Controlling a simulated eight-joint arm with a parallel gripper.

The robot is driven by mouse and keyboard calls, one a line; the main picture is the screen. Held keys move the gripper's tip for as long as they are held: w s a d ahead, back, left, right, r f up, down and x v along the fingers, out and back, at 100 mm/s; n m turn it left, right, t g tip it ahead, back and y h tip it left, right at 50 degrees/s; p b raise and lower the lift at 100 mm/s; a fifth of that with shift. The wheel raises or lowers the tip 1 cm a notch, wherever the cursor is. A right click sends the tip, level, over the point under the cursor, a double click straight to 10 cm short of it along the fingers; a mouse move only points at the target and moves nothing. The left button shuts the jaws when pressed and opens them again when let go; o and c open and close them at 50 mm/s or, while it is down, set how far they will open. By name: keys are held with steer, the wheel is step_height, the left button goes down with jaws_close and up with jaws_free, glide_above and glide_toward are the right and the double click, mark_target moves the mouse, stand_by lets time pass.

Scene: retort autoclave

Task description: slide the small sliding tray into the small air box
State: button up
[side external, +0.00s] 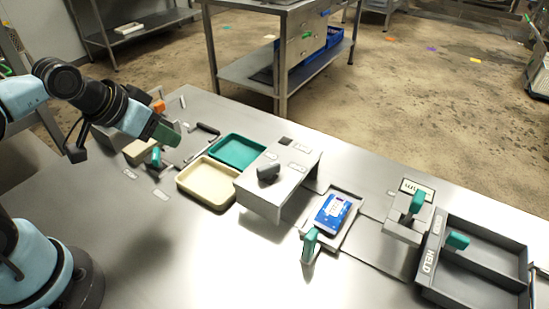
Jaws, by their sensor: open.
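A light grey box (258,196), which looks like the small air box, stands mid-bench with a dark knob (268,173) on it. The small sliding tray (348,233) lies just to its right, pulled out of it, with its left end close to the box's right side. A blue printed pouch (333,213) lies in the tray. The tray's upright teal handle (310,244) is at its front edge. My gripper (168,136) is at the left, above the bench, open and well away from the tray. The inside of the box is hidden.
A cream tray (182,181) and a teal tray (262,145) lie left of the box. Right of the sliding tray are a grey fixture with a teal handle (417,201) and a divided bin labelled HELD (432,262). The front of the bench is clear.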

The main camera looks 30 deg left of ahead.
steer(key=g, duration=0.7)
glide_toward(312, 233)
steer(key=shift+f, duration=0.2)
step_height(312, 233, down, 12)
steer(key=shift+r, duration=0.2)
jaws_close()
